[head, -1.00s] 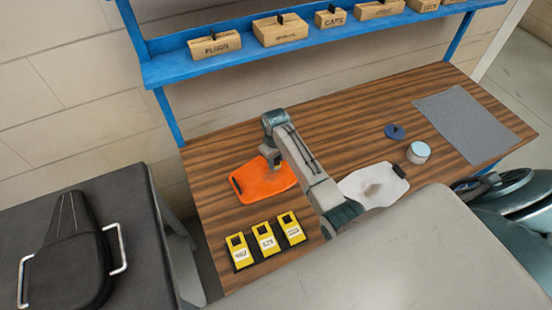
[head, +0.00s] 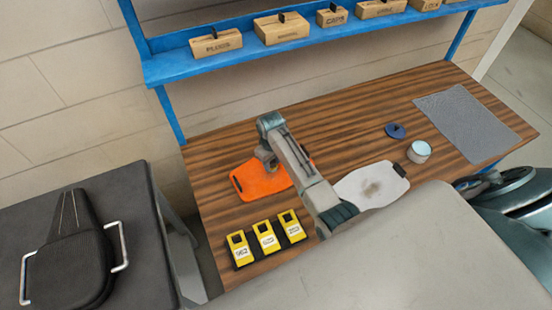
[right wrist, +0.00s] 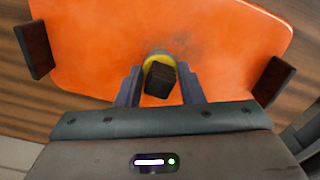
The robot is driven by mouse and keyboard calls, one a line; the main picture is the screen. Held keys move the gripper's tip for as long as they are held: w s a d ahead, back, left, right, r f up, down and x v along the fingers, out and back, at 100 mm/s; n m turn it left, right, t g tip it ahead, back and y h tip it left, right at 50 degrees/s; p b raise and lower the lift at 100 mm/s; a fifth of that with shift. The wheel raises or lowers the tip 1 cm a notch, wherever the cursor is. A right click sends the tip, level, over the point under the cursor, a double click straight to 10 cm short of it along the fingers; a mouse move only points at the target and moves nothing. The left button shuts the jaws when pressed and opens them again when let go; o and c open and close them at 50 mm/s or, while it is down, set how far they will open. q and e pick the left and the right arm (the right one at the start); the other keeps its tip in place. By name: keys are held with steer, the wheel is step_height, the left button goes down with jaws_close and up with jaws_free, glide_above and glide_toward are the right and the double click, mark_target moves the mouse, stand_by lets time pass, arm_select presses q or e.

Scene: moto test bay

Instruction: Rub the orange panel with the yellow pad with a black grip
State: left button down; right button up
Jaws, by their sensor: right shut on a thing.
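The orange panel (head: 258,184) lies on the wooden workbench, with a dark clip or block at each side in the right wrist view (right wrist: 90,50). The yellow pad with a black grip (right wrist: 160,78) is between the fingers of my right gripper (right wrist: 160,86), which is shut on its black grip. A yellow rim of the pad shows over the panel; whether it touches cannot be told for sure. A faint dark smudge shows on the panel just beyond the pad. In the head view my right gripper (head: 270,164) is over the panel and hides the pad. My left gripper is not in view.
Several yellow labelled holders (head: 266,238) stand in front of the panel. A white stained panel (head: 372,186), a round tin (head: 419,152), a blue disc (head: 395,131) and a grey mat (head: 466,124) are to the right. A blue shelf (head: 300,47) with boxes is behind.

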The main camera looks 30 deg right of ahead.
steer(key=shift+s+a+f, duration=0.1)
steer(key=shift+a, duration=1.4)
steer(key=shift+s+a+f, duration=0.1)
steer(key=shift+a, duration=1.35)
steer(key=shift+w+d+r, duration=0.1)
steer(key=shift+d, duration=1.9)
steer(key=shift+w+d+r, duration=0.1)
steer(key=shift+d, duration=1.9)
steer(key=shift+s+f, duration=0.15)
steer(key=shift+s, duration=0.4)
steer(key=shift+s+a, duration=0.15)
steer(key=shift+a, duration=1.85)
steer(key=shift+s+a, duration=0.1)
steer(key=shift+a, duration=1.85)
steer(key=shift+w+d, duration=0.15)
steer(key=shift+d, duration=1.85)
steer(key=shift+w+d, duration=0.1)
steer(key=shift+d, duration=1.85)
steer(key=shift+r, duration=0.2)
steer(key=shift+r, duration=2.95)
steer(key=shift+r, duration=0.15)
